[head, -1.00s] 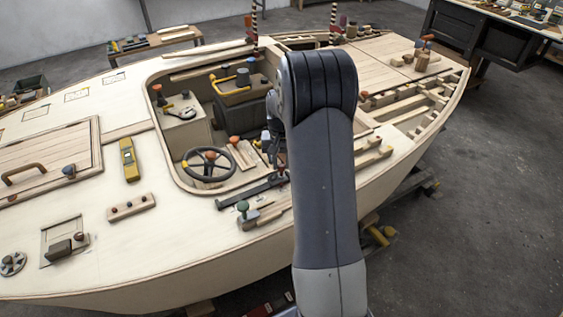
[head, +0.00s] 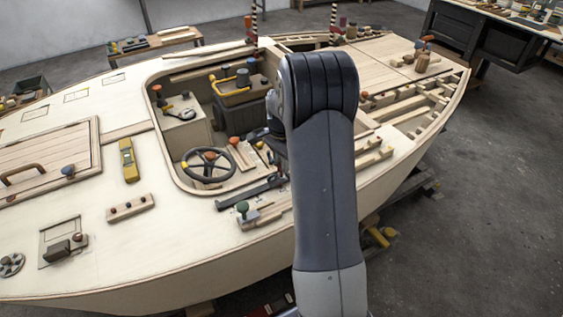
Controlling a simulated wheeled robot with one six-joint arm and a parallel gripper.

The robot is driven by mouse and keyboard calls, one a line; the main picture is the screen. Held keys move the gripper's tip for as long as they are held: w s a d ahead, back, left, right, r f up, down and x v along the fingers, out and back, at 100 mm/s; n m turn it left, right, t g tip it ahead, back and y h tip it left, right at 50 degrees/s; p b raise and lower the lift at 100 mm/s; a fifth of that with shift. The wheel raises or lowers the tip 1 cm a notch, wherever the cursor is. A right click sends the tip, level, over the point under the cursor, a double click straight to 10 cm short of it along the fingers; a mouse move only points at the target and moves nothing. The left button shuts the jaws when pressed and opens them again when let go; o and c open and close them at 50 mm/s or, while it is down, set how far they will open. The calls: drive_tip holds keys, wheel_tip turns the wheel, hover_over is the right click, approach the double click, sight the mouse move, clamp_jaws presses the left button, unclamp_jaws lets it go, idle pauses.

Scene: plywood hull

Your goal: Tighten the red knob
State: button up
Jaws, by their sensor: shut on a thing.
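My gripper (head: 278,146) is low over the right side of the cockpit, mostly hidden behind my own forearm. Only part of its dark wrist and body shows at the arm's left edge. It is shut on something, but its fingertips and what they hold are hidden. I cannot tell which knob is the red knob. An orange-red knob (head: 234,140) stands near the cockpit's middle, and another (head: 210,155) is at the hub of the steering wheel (head: 208,167). Both stand clear of my gripper.
The pale plywood hull (head: 150,245) fills the left and middle. A green-topped knob (head: 242,207) and a dark lever (head: 250,190) are near the cockpit's front edge. A yellow level (head: 128,160) lies on the deck. The floor (head: 480,220) at the right is clear.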

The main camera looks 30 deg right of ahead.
drive_tip(key=shift+w+r+m, duration=0.15)
drive_tip(key=shift+r+m, duration=0.05)
drive_tip(key=shift+m, duration=0.9)
drive_tip(key=o, duration=1)
drive_tip(key=shift+f, duration=0.1)
wheel_tip(320, 180, up, 11)
drive_tip(key=shift+f, duration=0.1)
